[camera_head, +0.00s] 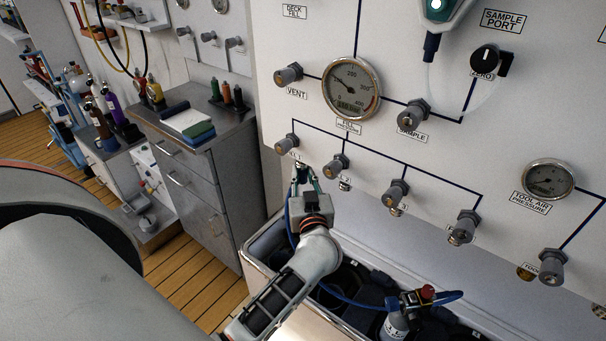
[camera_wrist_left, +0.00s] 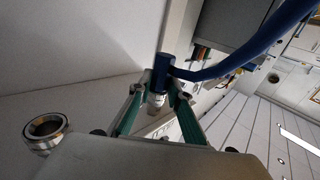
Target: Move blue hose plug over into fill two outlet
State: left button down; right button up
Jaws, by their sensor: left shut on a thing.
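The blue hose plug (camera_wrist_left: 165,66) is between the green-sided fingers of my left gripper (camera_wrist_left: 160,95) in the left wrist view, with a silver fitting at its end. In the head view my left gripper (camera_head: 303,185) is shut on it just below the fill one valve (camera_head: 287,143). I cannot tell whether the plug is seated in the fill one outlet or just clear of it. The fill two outlet (camera_head: 345,185) is a silver fitting under the fill two valve (camera_head: 340,163), to the right of the gripper, and looks empty. My right gripper is not in view.
The blue hose (camera_head: 345,299) runs down from the plug towards a bottle (camera_head: 395,325) in the bin (camera_head: 262,262) under the panel. More valves, including fill three (camera_head: 398,190), line the panel to the right. A grey cabinet (camera_head: 215,165) stands to the left.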

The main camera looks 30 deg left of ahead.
pick_arm(q)
jog(key=shift+f, duration=1.3)
jog(key=shift+f+b, duration=0.55)
jog(key=shift+f, duration=0.6)
jog(key=shift+w, duration=0.1)
